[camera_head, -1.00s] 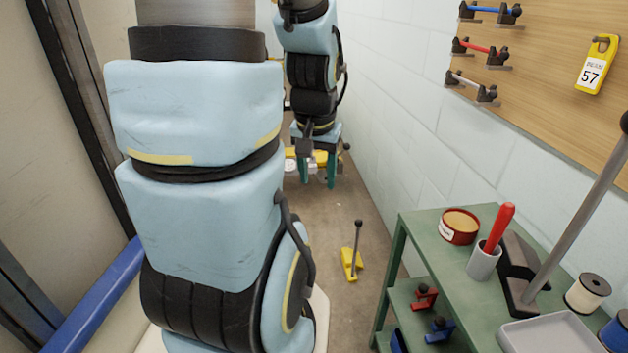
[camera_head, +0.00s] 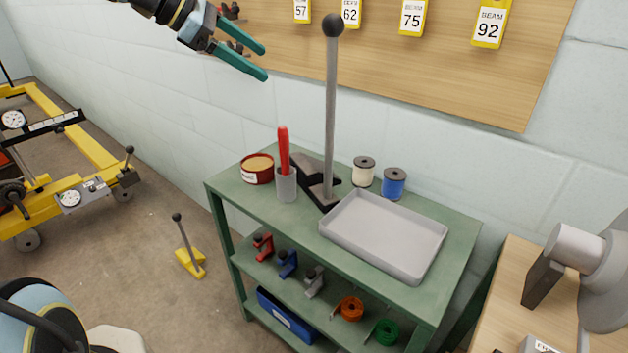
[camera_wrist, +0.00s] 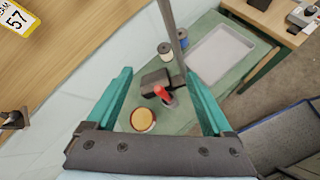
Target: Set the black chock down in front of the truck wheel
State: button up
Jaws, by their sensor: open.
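The black chock (camera_head: 314,182) sits on the top of the green cart, with a tall grey rod and dark ball knob rising from it. In the wrist view the chock (camera_wrist: 155,82) shows between and beyond my fingers, partly behind a red-handled tool. My gripper (camera_head: 265,61) has teal fingers spread apart and empty, above and to the left of the chock, in front of the wall board. A yellow truck (camera_head: 83,146) with small dark wheels stands on the floor at the left. One truck wheel (camera_head: 27,240) shows at its near corner.
The green cart (camera_head: 455,255) also bears a red tin (camera_head: 257,168), a grey cup (camera_head: 287,186) with a red handle, two spools and a grey tray (camera_head: 385,272). A yellow chock with a handle (camera_head: 190,262) stands on the floor.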

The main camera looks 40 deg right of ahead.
jog(key=s+d+r+n+g+h, duration=0.2)
jog(key=s+d+r+h, duration=0.15)
jog(key=d+r, duration=0.3)
jog(key=p+x, duration=0.2)
jog(key=x, duration=0.8)
jog(key=shift+s, duration=0.35)
jog(key=shift+d+r+y, duration=0.1)
jog(key=shift+y, duration=0.15)
grip_shut()
jog(key=shift+r, duration=0.1)
